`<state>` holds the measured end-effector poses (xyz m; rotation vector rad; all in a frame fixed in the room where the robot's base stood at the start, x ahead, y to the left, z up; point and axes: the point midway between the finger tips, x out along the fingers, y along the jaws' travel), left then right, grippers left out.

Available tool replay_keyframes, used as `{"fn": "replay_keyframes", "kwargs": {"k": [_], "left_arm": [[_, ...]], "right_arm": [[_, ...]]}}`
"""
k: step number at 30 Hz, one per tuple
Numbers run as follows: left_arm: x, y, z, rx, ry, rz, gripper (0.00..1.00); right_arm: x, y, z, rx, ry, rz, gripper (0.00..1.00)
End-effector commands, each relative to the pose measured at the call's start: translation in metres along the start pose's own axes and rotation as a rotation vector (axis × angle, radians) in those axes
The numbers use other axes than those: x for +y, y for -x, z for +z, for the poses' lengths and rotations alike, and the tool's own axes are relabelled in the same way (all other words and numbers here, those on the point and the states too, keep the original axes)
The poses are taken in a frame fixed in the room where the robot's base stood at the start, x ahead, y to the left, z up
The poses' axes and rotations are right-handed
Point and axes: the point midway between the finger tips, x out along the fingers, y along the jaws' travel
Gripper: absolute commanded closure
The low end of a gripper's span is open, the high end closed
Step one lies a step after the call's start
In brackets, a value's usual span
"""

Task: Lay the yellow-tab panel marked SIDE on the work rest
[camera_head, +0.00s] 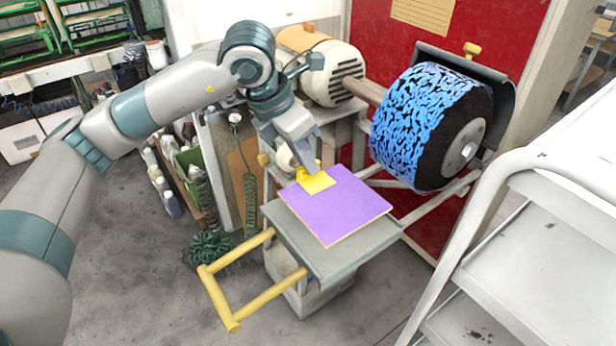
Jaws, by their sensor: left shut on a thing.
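A purple square panel (340,207) with a yellow tab (317,183) at its upper left edge is over the grey work rest (375,246). The panel looks flat; whether it touches the rest or hovers just above it I cannot tell. No SIDE marking is readable. My left gripper (310,170) comes down from above and is shut on the yellow tab. Its fingertips are partly hidden against the tab. My right gripper is not in view.
A large blue-and-black buffing brush (415,125) on a motor shaft stands behind and right of the rest. A yellow handle frame (232,290) projects front left. Bottles and a coiled green cable are at the left.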

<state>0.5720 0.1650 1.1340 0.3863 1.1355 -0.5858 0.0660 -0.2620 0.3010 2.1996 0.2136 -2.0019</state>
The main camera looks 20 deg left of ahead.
Motion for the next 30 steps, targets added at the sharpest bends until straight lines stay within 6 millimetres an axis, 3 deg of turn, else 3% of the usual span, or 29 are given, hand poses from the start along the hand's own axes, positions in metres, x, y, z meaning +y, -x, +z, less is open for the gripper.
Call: {"fn": "replay_keyframes", "kwargs": {"k": [5, 16, 24, 30], "left_arm": [[0.0, -0.012, -0.005, 0.0, 0.0, 0.0, 1.0], [0.0, -0.015, -0.006, 0.0, 0.0, -0.001, 1.0], [0.0, -0.042, -0.018, 0.002, 0.002, -0.002, 1.0], [0.0, -0.047, -0.019, -0.003, 0.0, -0.001, 1.0]], "right_arm": [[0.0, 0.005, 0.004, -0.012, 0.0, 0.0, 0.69], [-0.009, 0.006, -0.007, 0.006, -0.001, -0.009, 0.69], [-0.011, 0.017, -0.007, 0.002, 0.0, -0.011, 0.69], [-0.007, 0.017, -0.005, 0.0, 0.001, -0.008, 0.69]]}}
